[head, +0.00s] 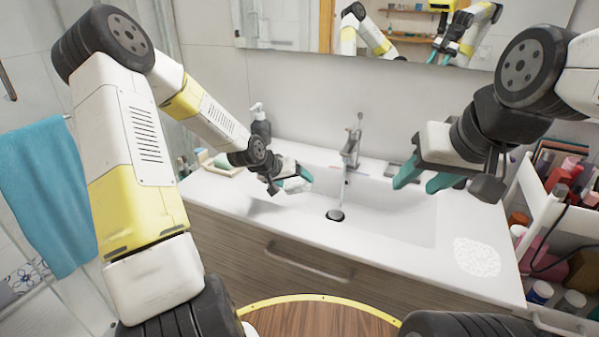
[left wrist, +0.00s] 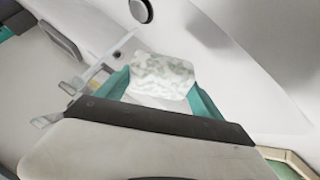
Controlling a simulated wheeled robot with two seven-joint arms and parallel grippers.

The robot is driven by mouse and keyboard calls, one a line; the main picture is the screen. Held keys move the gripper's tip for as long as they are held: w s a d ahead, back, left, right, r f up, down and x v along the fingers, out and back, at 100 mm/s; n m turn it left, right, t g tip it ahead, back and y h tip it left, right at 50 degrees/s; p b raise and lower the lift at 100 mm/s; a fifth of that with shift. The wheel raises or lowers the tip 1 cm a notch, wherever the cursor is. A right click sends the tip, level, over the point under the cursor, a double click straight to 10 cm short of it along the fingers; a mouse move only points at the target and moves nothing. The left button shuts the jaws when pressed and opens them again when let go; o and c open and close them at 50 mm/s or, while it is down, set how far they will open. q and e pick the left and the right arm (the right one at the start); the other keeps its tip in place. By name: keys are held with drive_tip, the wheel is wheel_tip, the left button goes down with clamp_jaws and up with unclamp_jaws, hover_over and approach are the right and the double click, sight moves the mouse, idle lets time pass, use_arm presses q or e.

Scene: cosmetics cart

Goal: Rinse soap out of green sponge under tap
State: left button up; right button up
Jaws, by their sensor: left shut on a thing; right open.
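My left gripper (head: 292,181) is over the left part of the sink basin (head: 400,218). It is shut on the sponge (left wrist: 160,78), which shows as a pale block covered with white foam and faint green between the two teal fingers. In the head view the sponge is small and partly hidden by the fingers. The chrome tap (head: 351,143) stands at the back of the basin, to the right of the left gripper, apart from it. A thin, faint streak below the spout may be water. My right gripper (head: 422,183) is open and empty above the basin's right side.
The dark drain (head: 335,215) is on the basin floor. A dark soap dispenser (head: 260,124) and a tray (head: 218,163) stand at the back left. A white foamy patch (head: 477,256) lies on the right counter. A loaded cart (head: 560,225) stands at the right, and a mirror (head: 400,30) hangs behind.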

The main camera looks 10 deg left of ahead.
use_arm(q)
drive_tip(key=w+d+f, duration=0.2)
drive_tip(key=w+d, duration=0.4)
drive_tip(key=d, duration=0.6)
drive_tip(key=shift+w+f, duration=0.3)
drive_tip(key=shift+s+d, duration=0.1)
idle(0.6)
drive_tip(key=shift+s+d, duration=0.15)
drive_tip(key=shift+d, duration=0.3)
drive_tip(key=shift+a, duration=0.2)
drive_tip(key=shift+w+a, duration=0.25)
drive_tip(key=shift+a, duration=0.15)
drive_tip(key=shift+s, duration=0.15)
drive_tip(key=s+a, duration=0.3)
drive_tip(key=s, duration=0.4)
idle(0.5)
